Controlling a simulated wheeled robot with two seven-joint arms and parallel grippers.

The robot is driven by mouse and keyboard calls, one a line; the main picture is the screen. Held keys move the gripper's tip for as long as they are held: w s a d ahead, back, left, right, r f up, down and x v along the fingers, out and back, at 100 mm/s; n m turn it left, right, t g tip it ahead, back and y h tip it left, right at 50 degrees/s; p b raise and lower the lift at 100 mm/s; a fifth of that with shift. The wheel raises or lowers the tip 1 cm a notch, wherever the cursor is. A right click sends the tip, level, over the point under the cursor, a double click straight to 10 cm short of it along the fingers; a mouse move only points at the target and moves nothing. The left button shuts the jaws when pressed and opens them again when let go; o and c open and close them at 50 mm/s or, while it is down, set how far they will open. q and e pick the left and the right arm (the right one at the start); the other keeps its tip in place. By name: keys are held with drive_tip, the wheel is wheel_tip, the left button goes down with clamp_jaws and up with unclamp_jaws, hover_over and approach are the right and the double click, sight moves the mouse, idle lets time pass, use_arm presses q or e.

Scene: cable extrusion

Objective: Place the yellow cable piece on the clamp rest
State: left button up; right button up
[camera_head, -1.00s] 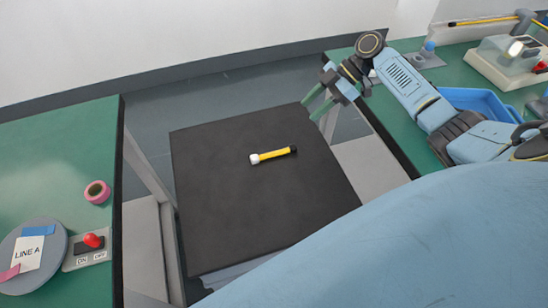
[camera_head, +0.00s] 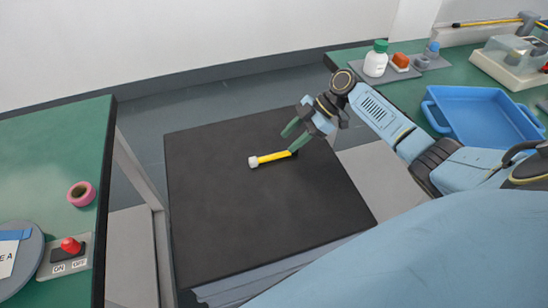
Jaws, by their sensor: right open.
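The yellow cable piece (camera_head: 273,158) lies on the black top of a stand (camera_head: 250,225). It has a white end at the left and a dark end at the right. My right gripper (camera_head: 291,142) is open, with its green fingers just above the cable's right end, which it partly hides. I cannot tell whether the fingers touch the cable. My left gripper is not in view. I cannot make out the clamp rest for certain; a machine with a clear cover (camera_head: 512,58) stands at the far right, with a yellow cable (camera_head: 490,22) behind it.
The left bench (camera_head: 50,140) holds pink tape (camera_head: 80,194) and a red-button switch box (camera_head: 66,256). The black top's left and front are clear.

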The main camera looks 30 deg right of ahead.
sight(277, 154)
drive_tip(key=x, duration=0.3)
drive_tip(key=b+x, duration=0.1)
drive_tip(key=shift+s+a+f, duration=0.2)
drive_tip(key=shift+s, duration=0.1)
drive_tip(key=shift+w+a+f, duration=0.1)
drive_tip(key=shift+a+f, duration=0.2)
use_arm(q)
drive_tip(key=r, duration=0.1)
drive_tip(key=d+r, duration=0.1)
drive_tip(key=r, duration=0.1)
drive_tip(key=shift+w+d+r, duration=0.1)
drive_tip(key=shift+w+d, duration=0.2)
use_arm(e)
clamp_jaws()
